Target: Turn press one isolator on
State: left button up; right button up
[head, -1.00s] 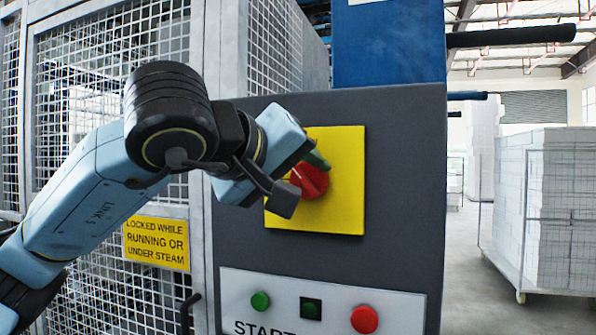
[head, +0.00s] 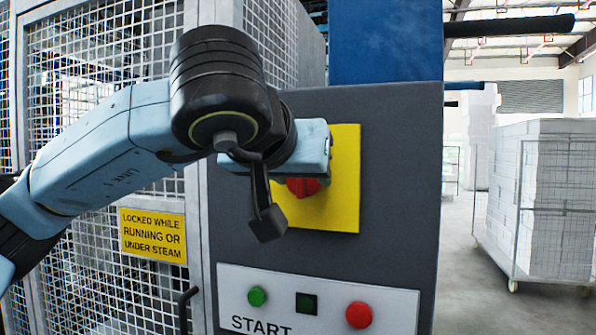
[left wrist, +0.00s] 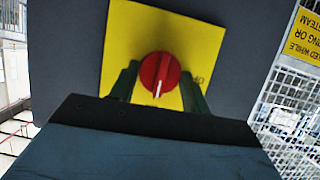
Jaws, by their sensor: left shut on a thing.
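The press isolator is a round red knob (head: 303,187) on a yellow plate (head: 342,200), set in the dark grey control panel. In the head view my left gripper (head: 318,165) covers the upper part of the knob. In the left wrist view the knob (left wrist: 160,74) sits between the two green fingers of my left gripper (left wrist: 159,84), which is shut on it. A white mark on the knob points down toward the gripper body there. Dark lettering on the plate beside the knob is partly hidden by a finger. My right gripper is not in view.
Below the plate, a white panel (head: 390,300) carries a green START button (head: 257,297), a dark square lamp (head: 307,303) and a red button (head: 359,315). A mesh guard (head: 90,90) with a yellow warning sign (head: 153,235) stands left. A loaded cage trolley (head: 545,200) stands right.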

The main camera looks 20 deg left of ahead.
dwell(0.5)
pick_arm(q)
jog(key=o, duration=1)
jog(key=shift+s+r, duration=0.1)
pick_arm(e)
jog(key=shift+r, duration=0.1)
